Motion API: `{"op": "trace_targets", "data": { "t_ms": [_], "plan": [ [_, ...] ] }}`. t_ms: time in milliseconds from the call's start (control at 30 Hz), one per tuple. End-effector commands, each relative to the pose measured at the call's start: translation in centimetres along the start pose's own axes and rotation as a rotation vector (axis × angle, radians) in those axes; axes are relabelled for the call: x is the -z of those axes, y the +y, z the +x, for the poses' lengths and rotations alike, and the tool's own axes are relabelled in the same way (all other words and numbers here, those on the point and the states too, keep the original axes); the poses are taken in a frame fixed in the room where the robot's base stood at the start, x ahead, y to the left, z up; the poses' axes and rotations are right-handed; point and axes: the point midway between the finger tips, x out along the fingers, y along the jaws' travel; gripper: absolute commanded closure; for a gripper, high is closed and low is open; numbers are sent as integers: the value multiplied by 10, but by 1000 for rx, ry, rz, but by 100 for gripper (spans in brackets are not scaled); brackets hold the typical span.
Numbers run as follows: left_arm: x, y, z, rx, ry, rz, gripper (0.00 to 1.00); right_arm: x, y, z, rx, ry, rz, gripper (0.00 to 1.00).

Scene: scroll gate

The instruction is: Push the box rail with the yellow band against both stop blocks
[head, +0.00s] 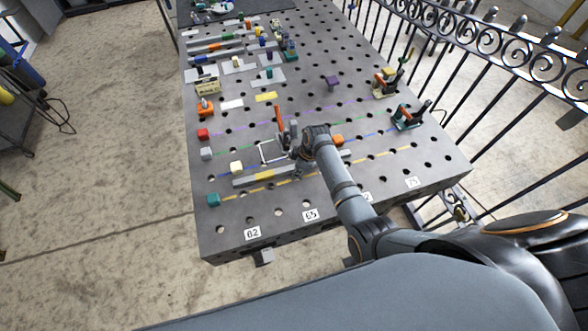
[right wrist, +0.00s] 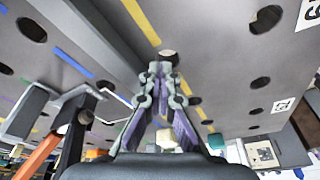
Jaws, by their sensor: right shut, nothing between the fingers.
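The grey box rail with the yellow band (head: 264,175) lies on the perforated table, roughly along the yellow dashed line. My right gripper (head: 299,174) is shut and empty, low over the table at the rail's near side. My arm hides part of the rail. In the right wrist view the shut fingertips (right wrist: 160,70) are beside the grey rail (right wrist: 92,38); I cannot tell whether they touch it. A white cube (head: 236,167) stands just beyond the rail's left end, and a teal cube (head: 213,200) stands nearer. Which blocks are the stops is unclear. My left gripper is out of view.
An orange-handled square tool (head: 278,120) stands just behind the rail. Grey (head: 206,153) and red (head: 203,134) cubes stand further back left. Toggle clamps (head: 408,116) stand at the right. The table's front strip is clear.

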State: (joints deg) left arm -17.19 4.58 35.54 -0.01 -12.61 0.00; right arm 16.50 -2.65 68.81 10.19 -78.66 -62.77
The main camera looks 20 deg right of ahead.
Motion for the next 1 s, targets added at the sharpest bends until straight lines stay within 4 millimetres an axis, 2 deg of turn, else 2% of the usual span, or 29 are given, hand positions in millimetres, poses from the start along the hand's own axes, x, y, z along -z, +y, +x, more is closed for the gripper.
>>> {"op": "trace_targets", "data": {
  "t_ms": [1000],
  "plan": [
    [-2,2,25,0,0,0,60,17,30,3,-5,3,-1,100]
  ]
}}
